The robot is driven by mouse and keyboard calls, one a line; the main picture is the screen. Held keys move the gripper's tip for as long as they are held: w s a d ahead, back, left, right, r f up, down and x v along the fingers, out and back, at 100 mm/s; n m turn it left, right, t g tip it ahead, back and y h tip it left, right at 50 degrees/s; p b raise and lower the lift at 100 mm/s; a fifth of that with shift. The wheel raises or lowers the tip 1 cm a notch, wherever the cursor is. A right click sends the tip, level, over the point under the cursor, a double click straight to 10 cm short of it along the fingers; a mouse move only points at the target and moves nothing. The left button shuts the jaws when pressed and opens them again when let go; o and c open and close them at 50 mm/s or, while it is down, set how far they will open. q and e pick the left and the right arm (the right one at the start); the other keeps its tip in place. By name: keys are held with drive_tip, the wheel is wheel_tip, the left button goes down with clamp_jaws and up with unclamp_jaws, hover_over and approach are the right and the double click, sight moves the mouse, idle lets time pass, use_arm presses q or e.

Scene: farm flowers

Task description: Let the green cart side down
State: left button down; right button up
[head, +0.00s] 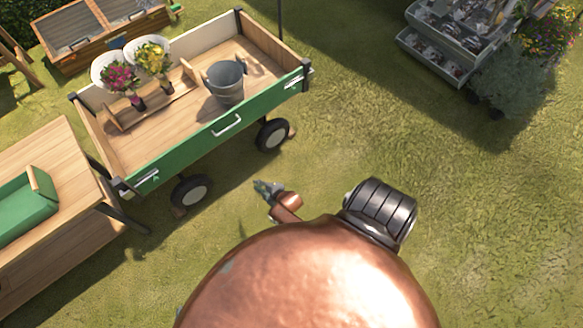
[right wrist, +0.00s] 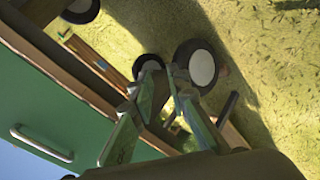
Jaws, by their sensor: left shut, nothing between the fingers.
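The green cart side (head: 215,138) is the long front panel of a wooden garden cart. It stands upright in the head view, with a pale handle (head: 228,125) at its middle and metal latches (head: 148,177) near its ends. In the right wrist view the green side (right wrist: 60,90) and its handle (right wrist: 40,143) fill the left part. My right gripper (head: 268,188) is in front of the cart, below the panel and apart from it. Its fingers (right wrist: 160,80) are spread with nothing held.
The cart bed holds a grey bucket (head: 225,82) and flowers in white wraps (head: 120,78). Cart wheels (head: 192,190) stand on the grass. A wooden table (head: 55,160) with a green tray (head: 25,208) is at left. A display stand (head: 445,45) is at upper right. Grass right of the cart is clear.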

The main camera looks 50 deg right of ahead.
drive_tip(key=s+a+f+m+g+p, duration=0.1)
drive_tip(key=s+f+m+g, duration=0.1)
drive_tip(key=s+f, duration=0.4)
drive_tip(key=s+a+f+m+g, duration=0.1)
drive_tip(key=s+f, duration=0.6)
drive_tip(key=s, duration=0.7)
drive_tip(key=shift+s+a+f+m+g+y+p, duration=0.15)
drive_tip(key=shift+s+a+m+g+y+p, duration=0.35)
drive_tip(key=shift+g, duration=0.4)
drive_tip(key=shift+w+d, duration=0.1)
drive_tip(key=shift+w, duration=0.05)
